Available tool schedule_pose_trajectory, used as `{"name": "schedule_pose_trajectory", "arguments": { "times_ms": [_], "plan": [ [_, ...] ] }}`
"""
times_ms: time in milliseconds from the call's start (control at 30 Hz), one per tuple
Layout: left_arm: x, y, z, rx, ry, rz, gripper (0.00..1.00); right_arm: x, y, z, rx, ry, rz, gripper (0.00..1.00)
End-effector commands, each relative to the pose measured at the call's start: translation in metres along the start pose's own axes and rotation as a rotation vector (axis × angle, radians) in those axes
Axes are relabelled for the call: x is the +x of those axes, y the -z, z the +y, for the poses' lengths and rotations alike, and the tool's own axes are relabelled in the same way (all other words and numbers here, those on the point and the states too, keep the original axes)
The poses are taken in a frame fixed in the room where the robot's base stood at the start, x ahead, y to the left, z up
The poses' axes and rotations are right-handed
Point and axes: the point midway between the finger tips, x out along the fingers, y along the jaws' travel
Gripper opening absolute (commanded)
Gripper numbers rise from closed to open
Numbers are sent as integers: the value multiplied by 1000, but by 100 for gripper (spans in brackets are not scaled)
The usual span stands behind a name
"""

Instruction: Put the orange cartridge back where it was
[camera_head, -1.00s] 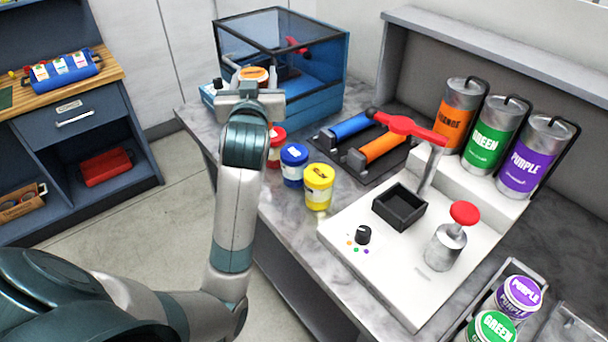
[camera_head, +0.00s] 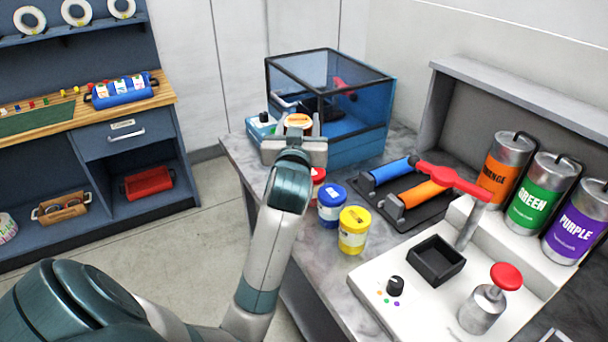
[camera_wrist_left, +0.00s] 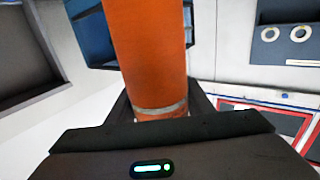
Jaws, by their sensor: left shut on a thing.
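The orange cartridge (camera_head: 298,121) shows its round orange-labelled top in the head view, just above my left gripper (camera_head: 293,138). In the left wrist view, its long orange body (camera_wrist_left: 148,55) with a grey band at the near end stands between the dark fingers of my left gripper (camera_wrist_left: 160,115), which is shut on it. It is in front of the blue clear-topped box (camera_head: 350,146); whether it touches anything there I cannot tell. The place it came from cannot be made out. My right gripper is not in view.
Red, blue (camera_head: 331,206) and yellow (camera_head: 354,230) jars stand close to my left arm. A black tray with a blue and an orange roller (camera_head: 424,194) lies right of them. The white machine (camera_head: 405,313) with labelled canisters (camera_head: 534,190) fills the right. A workbench (camera_head: 125,138) stands left.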

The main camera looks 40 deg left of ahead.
Motion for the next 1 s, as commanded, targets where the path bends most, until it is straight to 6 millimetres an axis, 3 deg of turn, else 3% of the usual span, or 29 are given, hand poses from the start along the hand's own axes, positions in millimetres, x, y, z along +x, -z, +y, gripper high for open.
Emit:
{"name": "schedule_pose_trajectory", "arguments": {
  "times_ms": [200,400,600,1000],
  "plan": [
    [0,-48,0,4,-1,-3,4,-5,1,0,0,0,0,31],
    [-1,-83,0,2,-1,-2,4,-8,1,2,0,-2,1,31],
    [0,-96,0,0,-1,3,4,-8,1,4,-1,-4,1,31],
    [0,-102,0,0,-1,1,4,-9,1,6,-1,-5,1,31]
  ]
}}
